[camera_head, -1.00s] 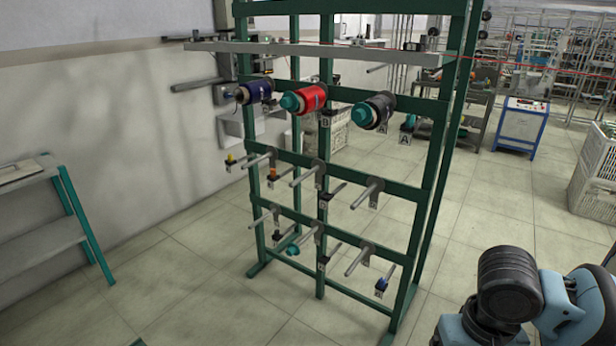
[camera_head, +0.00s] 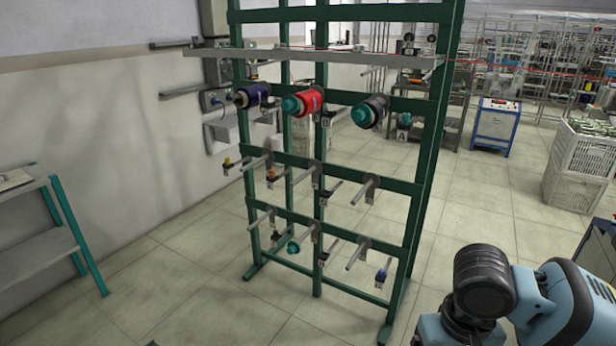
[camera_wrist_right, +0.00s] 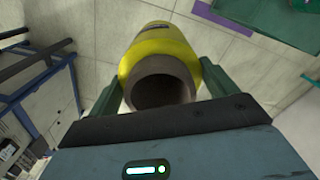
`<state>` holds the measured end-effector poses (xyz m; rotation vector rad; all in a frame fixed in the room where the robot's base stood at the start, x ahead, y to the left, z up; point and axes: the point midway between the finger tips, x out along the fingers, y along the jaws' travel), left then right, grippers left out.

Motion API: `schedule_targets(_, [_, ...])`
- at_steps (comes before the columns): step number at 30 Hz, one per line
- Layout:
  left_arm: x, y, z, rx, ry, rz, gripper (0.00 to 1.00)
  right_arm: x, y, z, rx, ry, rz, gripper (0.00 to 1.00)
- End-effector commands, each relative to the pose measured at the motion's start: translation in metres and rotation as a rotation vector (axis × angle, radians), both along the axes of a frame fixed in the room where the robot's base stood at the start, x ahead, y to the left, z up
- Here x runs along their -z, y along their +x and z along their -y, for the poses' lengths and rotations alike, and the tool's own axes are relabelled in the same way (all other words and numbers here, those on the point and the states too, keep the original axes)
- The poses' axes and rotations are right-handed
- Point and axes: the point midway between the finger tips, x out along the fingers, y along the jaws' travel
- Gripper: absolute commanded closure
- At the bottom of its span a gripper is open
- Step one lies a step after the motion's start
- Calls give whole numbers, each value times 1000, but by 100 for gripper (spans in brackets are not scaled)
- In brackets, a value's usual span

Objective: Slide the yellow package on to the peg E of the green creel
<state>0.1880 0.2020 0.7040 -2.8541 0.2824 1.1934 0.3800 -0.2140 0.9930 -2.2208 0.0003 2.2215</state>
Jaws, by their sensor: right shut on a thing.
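The yellow package (camera_wrist_right: 160,45) shows in the right wrist view, with its hollow dark core opening facing the camera. My right gripper (camera_wrist_right: 162,82) is shut on it, one green finger on each side. In the head view only part of my right arm shows at the lower right; the package and gripper are out of that picture. The green creel (camera_head: 425,150) stands ahead. Its middle row has bare pegs, including a middle one (camera_head: 303,175) between a left and a right one; I cannot read the letter E. My left gripper is not in view.
The creel's top row carries a dark blue package (camera_head: 253,95), a red package (camera_head: 308,101) and a black package (camera_head: 374,111). A grey shelf table (camera_head: 35,255) stands at the left. White crates (camera_head: 580,165) stand at the right. The floor before the creel is clear.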

Motion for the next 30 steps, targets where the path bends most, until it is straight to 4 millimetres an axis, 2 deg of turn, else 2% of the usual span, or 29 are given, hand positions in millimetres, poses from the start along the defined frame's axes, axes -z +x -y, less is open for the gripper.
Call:
schedule_targets(14, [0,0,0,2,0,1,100,0,0,0,0,0,1,62])
schedule_targets(17, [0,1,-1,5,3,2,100,5,0,0,0,2,0,62])
schedule_targets(20, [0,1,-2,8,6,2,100,22,-3,-2,0,6,-5,62])
schedule_targets(30, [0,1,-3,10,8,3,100,114,-25,-3,1,13,-5,62])
